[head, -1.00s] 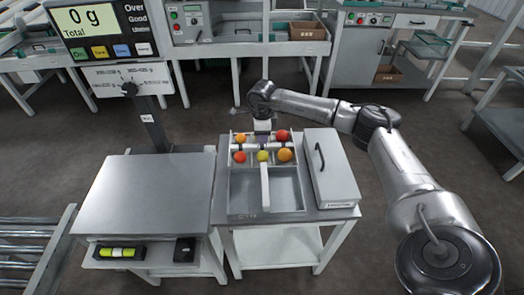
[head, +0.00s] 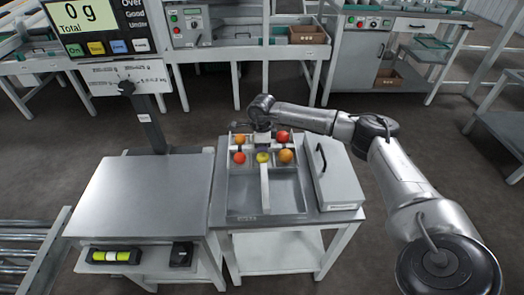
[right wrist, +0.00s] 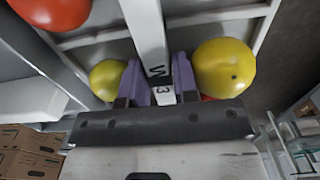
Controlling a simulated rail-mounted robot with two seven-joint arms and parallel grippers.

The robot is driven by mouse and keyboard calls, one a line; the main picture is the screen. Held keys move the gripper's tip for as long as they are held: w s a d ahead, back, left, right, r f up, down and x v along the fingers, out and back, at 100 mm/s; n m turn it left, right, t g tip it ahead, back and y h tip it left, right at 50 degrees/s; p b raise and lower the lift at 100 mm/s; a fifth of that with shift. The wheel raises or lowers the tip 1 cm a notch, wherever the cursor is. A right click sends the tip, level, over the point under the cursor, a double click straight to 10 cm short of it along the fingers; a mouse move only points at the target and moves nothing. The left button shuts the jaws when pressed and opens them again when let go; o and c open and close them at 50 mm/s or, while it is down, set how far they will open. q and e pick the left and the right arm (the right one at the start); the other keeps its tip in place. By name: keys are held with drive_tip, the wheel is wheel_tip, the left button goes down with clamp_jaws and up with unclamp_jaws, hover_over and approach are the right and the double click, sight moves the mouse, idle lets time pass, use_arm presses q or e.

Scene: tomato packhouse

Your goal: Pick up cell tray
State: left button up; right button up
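The cell tray (head: 250,147) sits at the back of a grey recessed stand in the head view, with red, orange and yellow tomatoes in its cells. A pale bar (head: 264,187) runs from it toward the front. My right gripper (head: 262,145) is over the tray's middle, coming from behind. In the right wrist view, the purple fingers of this gripper (right wrist: 163,82) press close on both sides of a pale upright bar (right wrist: 152,35) marked with an M and a 3, between two yellow tomatoes. The fingertips' lower ends are partly hidden. My left gripper is not in view.
The front of the recess (head: 243,193) is empty. A grey box with a black handle (head: 332,180) stands to its right. A scale platform (head: 140,195) is at left, its display (head: 82,14) reading 0 g. Benches line the back.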

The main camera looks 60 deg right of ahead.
drive_tip(key=shift+f, duration=0.2)
drive_tip(key=shift+c, duration=0.2)
clamp_jaws()
